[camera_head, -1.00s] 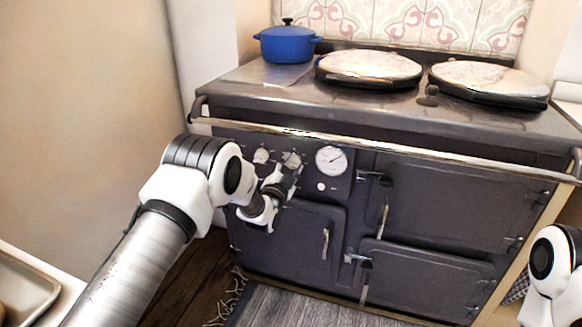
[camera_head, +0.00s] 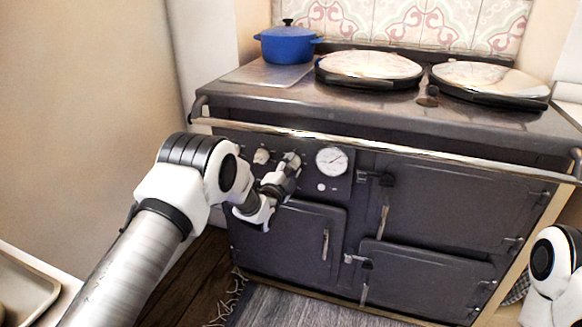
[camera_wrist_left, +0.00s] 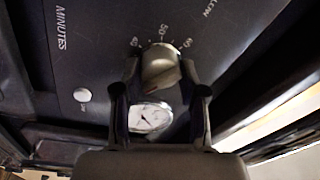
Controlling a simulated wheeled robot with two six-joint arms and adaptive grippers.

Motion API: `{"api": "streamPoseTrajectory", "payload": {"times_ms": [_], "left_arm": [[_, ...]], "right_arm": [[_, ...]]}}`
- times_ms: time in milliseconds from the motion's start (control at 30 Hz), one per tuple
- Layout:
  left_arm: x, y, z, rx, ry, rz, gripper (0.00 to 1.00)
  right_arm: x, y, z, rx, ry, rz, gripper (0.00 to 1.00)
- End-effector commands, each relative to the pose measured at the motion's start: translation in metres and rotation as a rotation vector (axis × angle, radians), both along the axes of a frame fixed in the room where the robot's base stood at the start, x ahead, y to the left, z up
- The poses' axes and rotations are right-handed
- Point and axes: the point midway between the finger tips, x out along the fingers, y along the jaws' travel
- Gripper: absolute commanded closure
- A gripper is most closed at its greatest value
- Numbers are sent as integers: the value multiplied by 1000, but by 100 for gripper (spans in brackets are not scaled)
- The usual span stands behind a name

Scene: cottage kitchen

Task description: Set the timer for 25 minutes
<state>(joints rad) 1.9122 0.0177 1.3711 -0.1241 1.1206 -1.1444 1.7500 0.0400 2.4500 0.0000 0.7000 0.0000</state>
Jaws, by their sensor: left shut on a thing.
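The timer knob (camera_wrist_left: 160,58) is a pale round knob on the dark stove panel. Numbers, among them 50, show round it in the wrist view, and the word MINUTES is on the panel. My left gripper (camera_wrist_left: 161,82) is shut on this knob, one finger on each side. In the head view my left gripper (camera_head: 288,170) is at the knob, between another pale knob (camera_head: 261,156) and the round white gauge (camera_head: 331,161). The knob's pointer setting is too blurred to read. My right arm shows at the right edge, its gripper out of view.
A chrome rail (camera_head: 400,146) runs along the stove front just above the panel. A white button (camera_head: 321,187) sits under the gauge. A blue pot (camera_head: 287,45) and two round lids (camera_head: 369,66) are on top. The oven doors (camera_head: 440,215) are shut.

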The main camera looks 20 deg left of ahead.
Motion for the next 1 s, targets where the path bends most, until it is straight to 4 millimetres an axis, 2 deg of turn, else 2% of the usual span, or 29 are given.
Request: {"api": "streamPoseTrajectory", "payload": {"times_ms": [167, 200, 267, 567, 667, 767, 1000], "left_arm": [[-1, -1, -3, 1, 6, -2, 93], [-1, -1, -3, 0, 6, -2, 51], [-1, -1, -3, 0, 5, -1, 33], [-1, 0, -1, -1, 2, -1, 33], [-7, 1, -1, -2, 2, 0, 33], [-23, 2, -3, -3, 5, 0, 33], [-85, 8, -10, -2, 7, 0, 33]], "right_arm": [[0, 0, 0, 0, 0, 0, 60], [0, 0, 0, 0, 0, 0, 60], [0, 0, 0, 0, 0, 0, 60], [0, 0, 0, 0, 0, 0, 60], [0, 0, 0, 0, 0, 0, 60], [0, 0, 0, 0, 0, 0, 60], [0, 0, 0, 0, 0, 0, 60]]}}
